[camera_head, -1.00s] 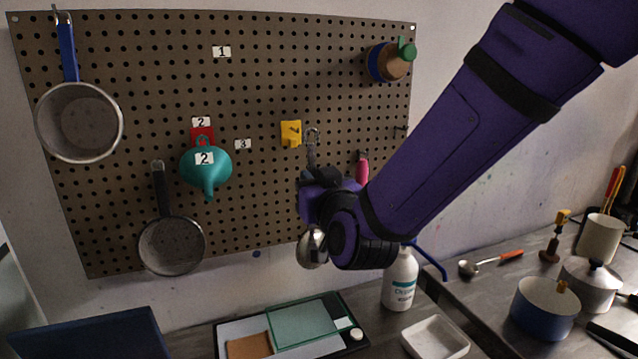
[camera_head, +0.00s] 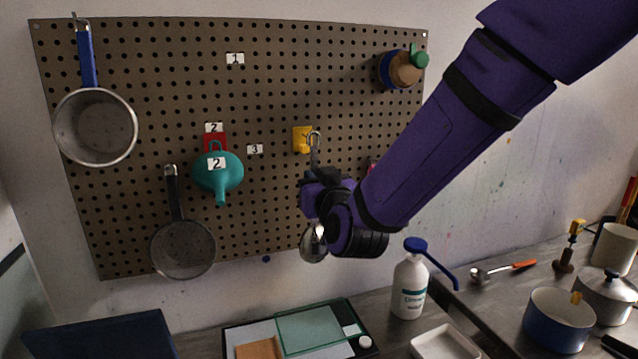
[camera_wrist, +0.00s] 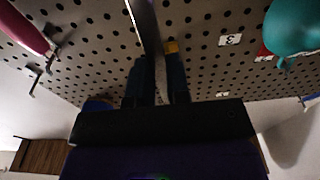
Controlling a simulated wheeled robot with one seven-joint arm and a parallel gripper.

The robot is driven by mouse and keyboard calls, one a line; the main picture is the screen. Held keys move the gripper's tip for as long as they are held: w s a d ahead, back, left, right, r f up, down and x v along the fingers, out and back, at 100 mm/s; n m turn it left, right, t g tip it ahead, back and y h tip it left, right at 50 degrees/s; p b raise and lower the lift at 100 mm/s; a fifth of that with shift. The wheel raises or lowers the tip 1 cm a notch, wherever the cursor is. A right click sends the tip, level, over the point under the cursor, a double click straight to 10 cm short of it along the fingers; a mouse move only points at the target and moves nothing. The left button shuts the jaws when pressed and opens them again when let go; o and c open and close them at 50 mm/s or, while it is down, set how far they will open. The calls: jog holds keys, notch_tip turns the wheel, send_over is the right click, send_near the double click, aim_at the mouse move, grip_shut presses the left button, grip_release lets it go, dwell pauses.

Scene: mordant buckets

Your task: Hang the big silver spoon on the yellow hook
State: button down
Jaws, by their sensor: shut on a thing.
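The big silver spoon hangs upright in my gripper (camera_head: 314,182), which is shut on its handle. Its rounded bowl (camera_head: 313,243) shows below my gripper and its curled handle end (camera_head: 315,138) above it. The yellow hook (camera_head: 301,139) is on the pegboard, just left of the curled end in the head view. It also shows small beside the handle in the wrist view (camera_wrist: 172,46). I cannot tell whether spoon and hook touch.
The pegboard (camera_head: 120,210) also holds a teal funnel (camera_head: 217,172) on a red hook (camera_head: 215,142), two pans and a brown jar (camera_head: 405,70). A pink-handled thing (camera_wrist: 28,28) hangs near my gripper. A white pump bottle (camera_head: 408,287) stands on the counter below.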

jog(key=shift+f+x, duration=0.2)
jog(key=shift+x, duration=0.55)
jog(key=shift+f+x, duration=0.15)
jog(key=shift+x, duration=0.65)
jog(key=shift+f+x, duration=0.2)
jog(key=shift+x, duration=0.55)
jog(key=shift+w, duration=0.1)
jog(key=c, duration=1)
grip_release()
